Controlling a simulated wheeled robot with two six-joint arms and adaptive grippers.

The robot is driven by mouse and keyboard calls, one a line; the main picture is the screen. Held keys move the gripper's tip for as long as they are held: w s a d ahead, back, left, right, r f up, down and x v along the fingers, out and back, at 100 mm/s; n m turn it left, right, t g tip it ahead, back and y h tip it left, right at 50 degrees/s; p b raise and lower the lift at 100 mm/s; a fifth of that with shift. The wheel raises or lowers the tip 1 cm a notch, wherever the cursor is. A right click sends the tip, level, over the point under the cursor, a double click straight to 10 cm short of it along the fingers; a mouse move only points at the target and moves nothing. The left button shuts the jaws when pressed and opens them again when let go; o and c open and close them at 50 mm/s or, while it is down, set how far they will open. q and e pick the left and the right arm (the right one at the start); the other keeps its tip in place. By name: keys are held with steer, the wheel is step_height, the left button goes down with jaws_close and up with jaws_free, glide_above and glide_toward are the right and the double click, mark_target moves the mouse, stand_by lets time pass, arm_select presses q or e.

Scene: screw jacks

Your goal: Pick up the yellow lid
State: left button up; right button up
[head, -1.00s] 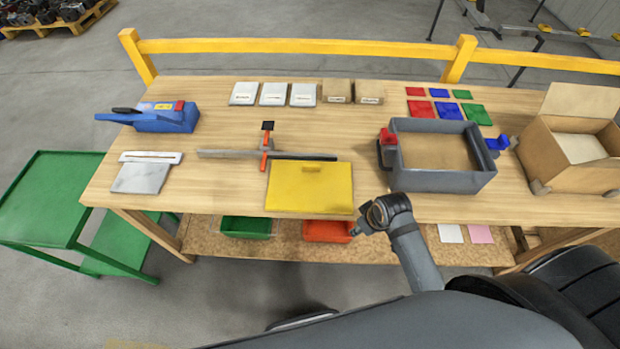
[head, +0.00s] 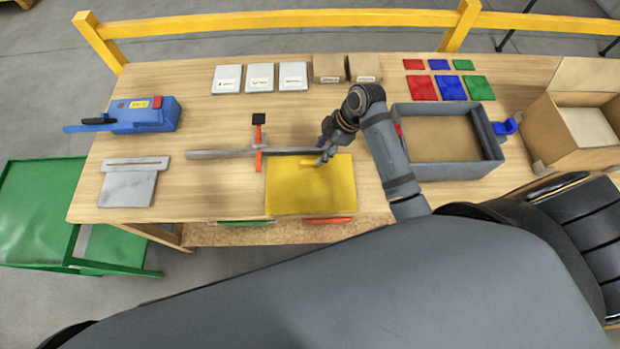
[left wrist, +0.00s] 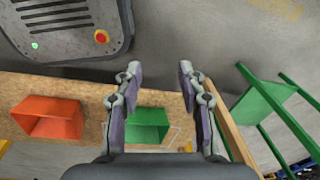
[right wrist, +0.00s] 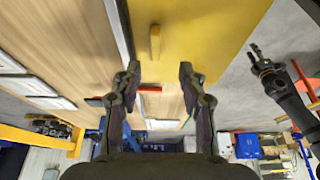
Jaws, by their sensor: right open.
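The yellow lid (head: 300,195) lies flat at the front edge of the wooden table, with a raised yellow handle near its far edge. In the right wrist view, the lid (right wrist: 215,28) and its handle (right wrist: 155,43) show just ahead of the fingertips. My right gripper (head: 324,153) hangs over the far edge of the lid, close to the handle. It is open and empty in the right wrist view (right wrist: 160,72); I cannot tell whether it touches anything. My left gripper (left wrist: 160,70) is open and empty, above the lower shelf, and outside the head view.
A grey bar with an orange clamp (head: 258,155) lies just behind the lid. A grey open box (head: 447,172) stands to the right, beside a cardboard box (head: 572,125). A blue device (head: 145,115) stands at the left. Orange (left wrist: 48,118) and green bins (left wrist: 147,125) sit below.

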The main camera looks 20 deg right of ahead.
mark_target(310, 161)
steer(key=shift+x, duration=1.05)
steer(key=shift+w+a+f+p, duration=0.3)
steer(key=shift+w+f+p, duration=0.15)
steer(key=shift+f+p, duration=0.35)
steer(key=x, duration=0.2)
steer(key=shift+a+f+p, duration=0.15)
steer(key=shift+f+p, duration=0.15)
steer(key=shift+f, duration=0.05)
steer(key=shift+w+a+f, duration=0.1)
steer(key=shift+f, duration=0.35)
steer(key=c, duration=0.8)
arm_select(q)
steer(key=shift+w+r, duration=1)
steer(key=shift+r, duration=0.25)
arm_select(e)
jaws_close()
